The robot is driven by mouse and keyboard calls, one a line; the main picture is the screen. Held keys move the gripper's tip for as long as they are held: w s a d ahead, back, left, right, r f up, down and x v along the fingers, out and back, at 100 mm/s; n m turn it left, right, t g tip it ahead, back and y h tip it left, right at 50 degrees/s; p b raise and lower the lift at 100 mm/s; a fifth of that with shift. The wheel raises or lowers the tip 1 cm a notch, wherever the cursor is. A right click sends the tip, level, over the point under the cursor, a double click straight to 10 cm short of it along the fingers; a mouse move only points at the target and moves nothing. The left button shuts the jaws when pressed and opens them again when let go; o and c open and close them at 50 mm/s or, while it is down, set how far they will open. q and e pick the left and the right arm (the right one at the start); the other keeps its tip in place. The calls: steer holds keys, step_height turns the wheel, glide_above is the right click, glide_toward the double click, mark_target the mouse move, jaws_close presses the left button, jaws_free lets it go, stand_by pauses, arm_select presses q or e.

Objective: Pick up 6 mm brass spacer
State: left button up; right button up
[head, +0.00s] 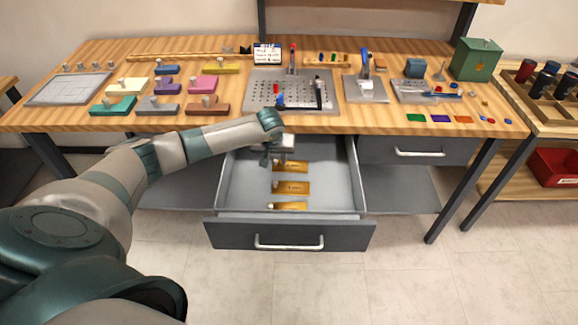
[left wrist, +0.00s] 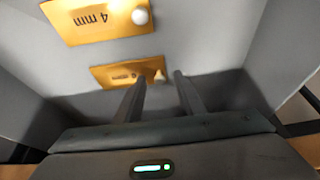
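Brass spacer plates with small knobs lie in a row in the open drawer. In the head view I see a far plate (head: 292,168), a middle plate (head: 292,187) and a front plate (head: 288,206). In the left wrist view one plate (left wrist: 90,22) reads "4 mm", upside down; the label of the other plate (left wrist: 118,74) is too small to read. I cannot tell which is the 6 mm spacer. My left gripper (head: 270,160) is over the back of the drawer, its open fingers (left wrist: 160,80) either side of the unread plate's knob in the picture. My right gripper is not in view.
The workbench (head: 215,125) edge lies just above and behind my left gripper. A closed drawer (head: 415,150) is to the right. Coloured blocks and a perforated plate (head: 325,90) occupy the benchtop.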

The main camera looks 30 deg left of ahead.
arm_select(q)
jaws_close()
steer(key=shift+r, duration=0.1)
